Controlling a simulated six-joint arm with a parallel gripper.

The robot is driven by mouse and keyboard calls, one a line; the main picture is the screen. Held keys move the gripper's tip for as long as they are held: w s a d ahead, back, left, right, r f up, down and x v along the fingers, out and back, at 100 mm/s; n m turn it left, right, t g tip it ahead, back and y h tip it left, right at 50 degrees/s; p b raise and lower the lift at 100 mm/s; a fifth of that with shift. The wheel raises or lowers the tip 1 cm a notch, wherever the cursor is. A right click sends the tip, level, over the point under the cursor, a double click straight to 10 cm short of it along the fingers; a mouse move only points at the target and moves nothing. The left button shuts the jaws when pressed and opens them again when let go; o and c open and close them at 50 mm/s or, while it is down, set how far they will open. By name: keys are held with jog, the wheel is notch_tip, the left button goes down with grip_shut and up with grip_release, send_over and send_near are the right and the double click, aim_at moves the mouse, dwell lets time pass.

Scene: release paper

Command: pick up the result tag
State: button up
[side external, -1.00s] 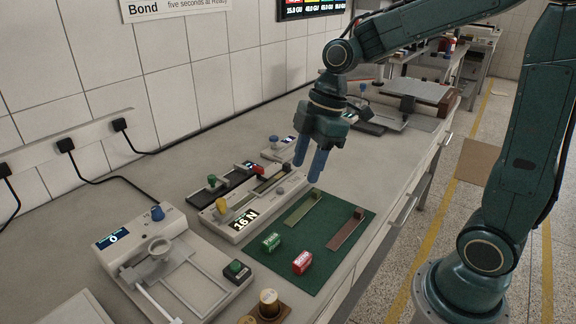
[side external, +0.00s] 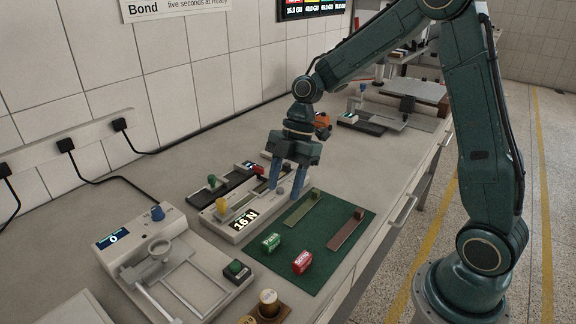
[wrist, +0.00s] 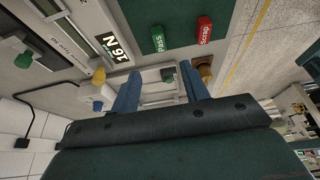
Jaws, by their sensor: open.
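Two small lettered blocks look like result tags. The green Pass tag (side external: 271,242) and the red Scrap tag (side external: 302,262) stand apart at the near end of the dark green mat (side external: 318,248). The wrist view shows both, with the Pass tag (wrist: 158,40) left of the Scrap tag (wrist: 205,30). I cannot tell which one the task means. My gripper (side external: 285,196) is open and empty, fingers pointing down, near the tester marked 16 N (side external: 246,220) and beyond the tags. Its fingers also show in the wrist view (wrist: 160,74).
A green strip (side external: 303,208) and a reddish strip (side external: 345,230) lie on the mat. A scale-like device (side external: 118,240) with a blue knob stands at the left. A wooden stand with brass weights (side external: 269,302) is at the near edge.

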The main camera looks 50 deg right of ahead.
send_over(272, 238)
jog(key=d, duration=0.2)
notch_tip(272, 238, down, 7)
jog(key=shift+f, duration=0.2)
jog(key=shift+x, duration=2.55)
jog(key=shift+d, duration=0.15)
grip_shut()
